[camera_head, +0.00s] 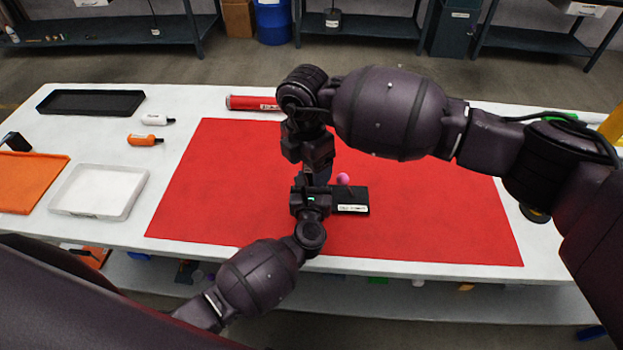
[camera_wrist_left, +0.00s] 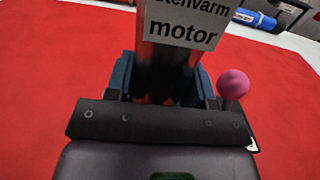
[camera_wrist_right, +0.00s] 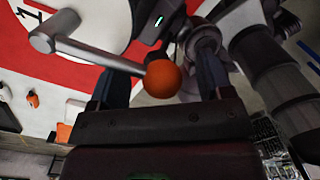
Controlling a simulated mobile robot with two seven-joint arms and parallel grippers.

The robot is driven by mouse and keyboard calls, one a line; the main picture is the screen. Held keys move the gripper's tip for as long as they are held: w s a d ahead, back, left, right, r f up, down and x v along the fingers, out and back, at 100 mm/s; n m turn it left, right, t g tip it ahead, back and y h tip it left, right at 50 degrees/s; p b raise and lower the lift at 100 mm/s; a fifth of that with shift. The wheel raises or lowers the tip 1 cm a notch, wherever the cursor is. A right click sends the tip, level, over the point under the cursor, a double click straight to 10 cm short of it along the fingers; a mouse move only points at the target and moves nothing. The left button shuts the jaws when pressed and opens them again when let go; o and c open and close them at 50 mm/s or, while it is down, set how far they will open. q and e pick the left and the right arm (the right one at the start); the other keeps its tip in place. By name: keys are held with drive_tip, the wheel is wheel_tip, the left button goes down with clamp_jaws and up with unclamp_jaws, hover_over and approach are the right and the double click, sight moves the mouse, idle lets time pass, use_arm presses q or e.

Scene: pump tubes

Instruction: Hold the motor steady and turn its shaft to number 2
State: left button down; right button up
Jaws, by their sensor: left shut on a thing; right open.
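The motor (camera_wrist_left: 165,65), a metallic body with a white label reading "motor", stands between the fingers of my left gripper (camera_wrist_left: 160,85), which is shut on it. In the right wrist view, a white dial (camera_wrist_right: 95,22) shows the number 1, and a metal crank (camera_wrist_right: 95,55) ends in an orange ball (camera_wrist_right: 163,78). My right gripper (camera_wrist_right: 162,88) is open, with the ball between its fingers; contact cannot be told. In the head view, both grippers meet over the red mat and hide most of the motor; the right one (camera_head: 318,178) points down.
A pink ball (camera_head: 343,178) sits beside a black labelled box (camera_head: 352,205) close to the grippers; it also shows in the left wrist view (camera_wrist_left: 232,83). The red mat (camera_head: 215,190) is mostly clear. A white tray (camera_head: 98,190), bottles and a red tube (camera_head: 252,103) lie around it.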

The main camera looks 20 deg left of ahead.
drive_tip(key=shift+s, duration=0.1)
drive_tip(key=shift+a+r, duration=0.15)
drive_tip(key=shift+r, duration=3.35)
drive_tip(key=shift+c, duration=0.8)
drive_tip(key=shift+w+d+r, duration=0.35)
drive_tip(key=shift+w+r, duration=0.15)
drive_tip(key=shift+r, duration=0.15)
drive_tip(key=shift+w+d+r+n, duration=0.1)
drive_tip(key=shift+d+r+n, duration=0.15)
drive_tip(key=shift+n, duration=0.25)
drive_tip(key=shift+d+r+n, duration=0.1)
drive_tip(key=shift+r+n, duration=0.45)
drive_tip(key=shift+n, duration=0.65)
drive_tip(key=n, duration=0.2)
drive_tip(key=shift+r+n, duration=0.25)
drive_tip(key=shift+n, duration=0.05)
drive_tip(key=n, duration=0.3)
drive_tip(key=shift+s+y, duration=0.2)
drive_tip(key=shift+y, duration=0.1)
drive_tip(key=shift+f, duration=5)
